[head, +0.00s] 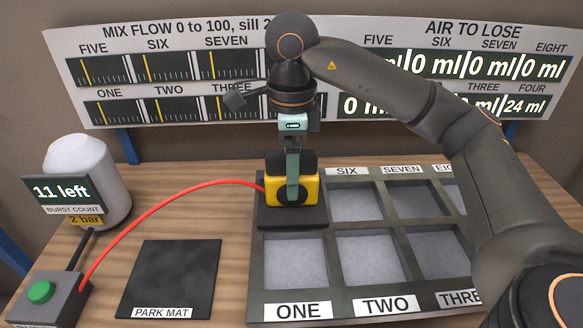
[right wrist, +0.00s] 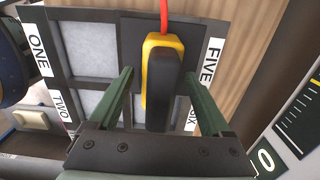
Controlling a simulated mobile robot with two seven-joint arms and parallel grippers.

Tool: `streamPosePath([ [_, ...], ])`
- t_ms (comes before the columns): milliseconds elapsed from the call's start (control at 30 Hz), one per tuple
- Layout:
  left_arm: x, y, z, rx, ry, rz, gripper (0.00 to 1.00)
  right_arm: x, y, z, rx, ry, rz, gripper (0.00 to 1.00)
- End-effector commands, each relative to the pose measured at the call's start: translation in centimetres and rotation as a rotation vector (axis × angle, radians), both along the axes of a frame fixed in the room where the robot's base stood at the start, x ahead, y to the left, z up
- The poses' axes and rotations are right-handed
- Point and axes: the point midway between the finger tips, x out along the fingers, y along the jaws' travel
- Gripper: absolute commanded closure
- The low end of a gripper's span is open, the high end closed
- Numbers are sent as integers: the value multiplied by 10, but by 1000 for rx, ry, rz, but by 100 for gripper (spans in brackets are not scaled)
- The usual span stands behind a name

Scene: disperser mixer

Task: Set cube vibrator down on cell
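The cube vibrator (head: 308,190) is a yellow block with a black grip and a red hose. It stands upright on its dark square base plate (head: 292,216), over the back-left cell of the tray. In the right wrist view the vibrator (right wrist: 163,85) lies beside the FIVE label (right wrist: 209,66); its plate hides that cell. My right gripper (head: 293,185) is lowered from above around the vibrator. In the wrist view the gripper (right wrist: 157,73) has its fingers either side of the black grip, with gaps showing, so it is open. My left gripper is not in view.
The cell tray (head: 337,297) shows bare grey cells at ONE, TWO and SIX. The black park mat (head: 170,275) is empty. A green button box (head: 45,295) and a white tank (head: 85,165) stand left. The red hose (head: 165,205) arches from the box to the vibrator.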

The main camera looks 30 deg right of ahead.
Motion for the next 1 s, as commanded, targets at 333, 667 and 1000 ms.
streamPosePath([
  [333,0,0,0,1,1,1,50,-1,0,-3,-2,6,0,10],
  [667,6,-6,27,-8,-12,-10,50,0,0,49,-2,-3,-1,10],
  [1000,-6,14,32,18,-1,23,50,0,0,111,-2,-1,-2,10],
])
